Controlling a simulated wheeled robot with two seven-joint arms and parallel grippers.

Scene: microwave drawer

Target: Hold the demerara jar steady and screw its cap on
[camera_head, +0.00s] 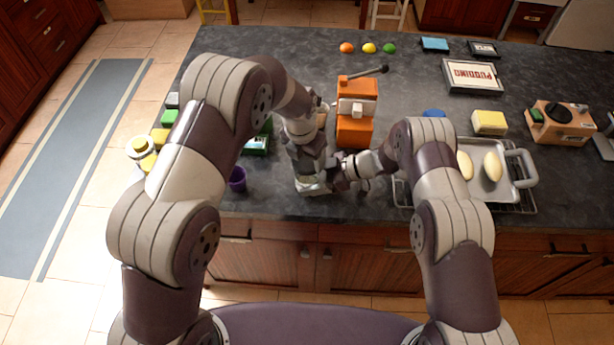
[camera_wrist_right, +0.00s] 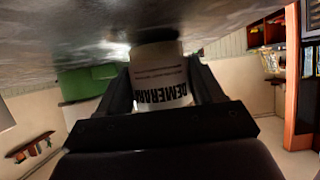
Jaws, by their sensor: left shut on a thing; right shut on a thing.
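The demerara jar (camera_wrist_right: 163,78) is white with dark lettering and shows upside down in the right wrist view, between the two dark fingers of my right gripper (camera_wrist_right: 162,92). In the head view my right gripper (camera_head: 341,178) reaches the jar from the right, near the counter's front edge. My left gripper (camera_head: 311,172) points down from above at the same spot, shut. The cap is hidden by my left gripper and wrist, so its seating on the jar cannot be seen. My grippers and arms cover most of the jar in the head view.
An orange grinder-like box (camera_head: 355,125) with a dark handle stands just behind the grippers. A purple cup (camera_head: 238,179) stands to the left. A metal tray (camera_head: 478,188) with pale oval pieces lies on a rack to the right.

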